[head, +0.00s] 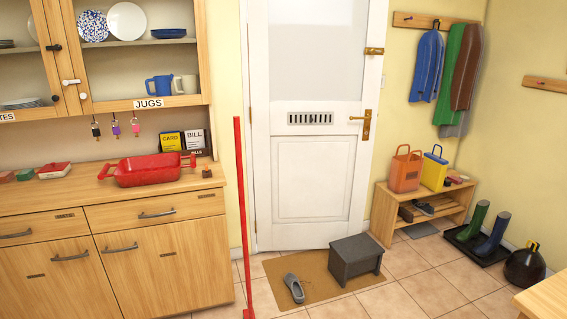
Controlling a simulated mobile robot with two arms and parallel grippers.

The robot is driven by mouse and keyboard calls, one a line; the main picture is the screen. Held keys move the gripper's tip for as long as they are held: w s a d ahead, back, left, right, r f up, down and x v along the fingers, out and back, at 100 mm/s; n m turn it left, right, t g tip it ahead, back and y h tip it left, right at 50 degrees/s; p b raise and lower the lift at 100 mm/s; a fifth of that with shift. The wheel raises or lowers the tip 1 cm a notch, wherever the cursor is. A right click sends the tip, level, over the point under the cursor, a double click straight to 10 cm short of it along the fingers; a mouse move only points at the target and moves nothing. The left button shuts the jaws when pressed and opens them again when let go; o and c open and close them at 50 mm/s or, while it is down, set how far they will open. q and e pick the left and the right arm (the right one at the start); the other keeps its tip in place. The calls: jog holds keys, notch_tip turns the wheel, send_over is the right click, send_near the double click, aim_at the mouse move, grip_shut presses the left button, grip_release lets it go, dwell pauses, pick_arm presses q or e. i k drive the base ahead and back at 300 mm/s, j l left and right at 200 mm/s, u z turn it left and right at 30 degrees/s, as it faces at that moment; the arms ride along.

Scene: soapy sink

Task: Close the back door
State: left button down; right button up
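The white back door (312,180) stands in the middle of the head view, with a pale glazed upper panel and a grey vent (310,118). A brass lever handle (366,124) and a brass latch (374,51) sit at its right edge. I cannot tell from this view whether the door is ajar. A dark grey step stool (356,261) stands in front of its lower right part. Neither of my grippers is in view.
A brown doormat (317,282) with a grey shoe (293,288) lies before the door. A red upright post (241,205) stands left of it. A wooden dresser (160,255) fills the left. A shoe bench (425,205) and boots (493,236) stand right.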

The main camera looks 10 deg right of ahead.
aim_at(311, 181)
jog(key=i+l+z, duration=0.25)
jog(key=i+z, duration=0.15)
jog(key=i, duration=0.25)
jog(key=i+z, duration=0.4)
jog(key=i, duration=0.25)
jog(key=i+j+z, duration=0.15)
jog(key=i+z, duration=0.25)
jog(key=i, duration=0.25)
